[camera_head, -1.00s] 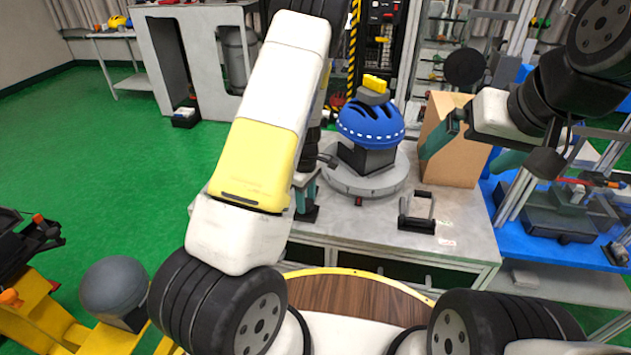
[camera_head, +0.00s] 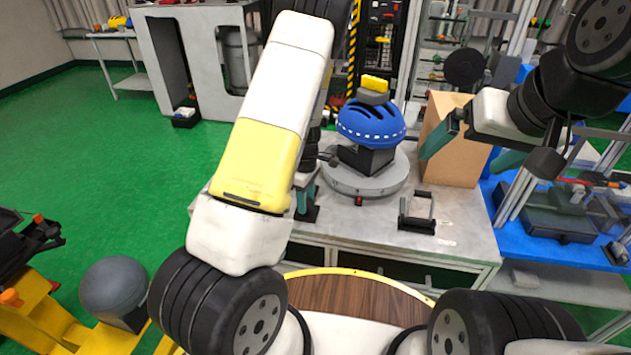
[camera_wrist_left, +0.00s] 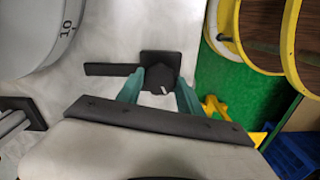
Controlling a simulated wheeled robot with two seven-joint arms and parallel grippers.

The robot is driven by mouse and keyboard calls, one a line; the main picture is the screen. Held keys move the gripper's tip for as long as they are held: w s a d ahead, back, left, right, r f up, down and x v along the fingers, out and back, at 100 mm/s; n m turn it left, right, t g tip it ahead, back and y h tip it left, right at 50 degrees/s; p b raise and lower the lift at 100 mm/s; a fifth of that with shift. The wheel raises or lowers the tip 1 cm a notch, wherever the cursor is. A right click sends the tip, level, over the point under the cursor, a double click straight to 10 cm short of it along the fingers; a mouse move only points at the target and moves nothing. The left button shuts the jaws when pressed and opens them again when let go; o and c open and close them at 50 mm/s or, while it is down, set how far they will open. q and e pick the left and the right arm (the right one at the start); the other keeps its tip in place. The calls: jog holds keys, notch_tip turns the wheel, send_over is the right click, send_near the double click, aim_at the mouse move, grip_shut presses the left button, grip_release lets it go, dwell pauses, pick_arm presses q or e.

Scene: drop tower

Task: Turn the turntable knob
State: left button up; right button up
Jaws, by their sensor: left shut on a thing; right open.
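The dark turntable knob (camera_wrist_left: 160,82) with a white pointer mark sits on a black square mount at the table's edge in the left wrist view. My left gripper (camera_wrist_left: 159,92) has its two teal fingers on either side of the knob, shut on it. In the head view my left gripper (camera_head: 307,200) is partly hidden by my own arm, left of the grey round turntable (camera_head: 350,187). A blue helmet (camera_head: 370,122) sits on a black block on the turntable. My right gripper (camera_head: 475,150) is open and empty, near the cardboard box.
The cardboard box (camera_head: 460,160) stands right of the turntable. A small black frame-like holder (camera_head: 417,223) lies in front on the grey table (camera_head: 455,235). A yellow block (camera_head: 375,84) is above the helmet. Blue benches are at the right.

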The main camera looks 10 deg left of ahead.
pick_arm(q)
jog(key=shift+d+n, duration=0.1)
jog(key=shift+n, duration=0.5)
dwell(1.0)
jog(key=o, duration=1.4)
jog(key=shift+r, duration=3.85)
jog(key=shift+c, duration=0.3)
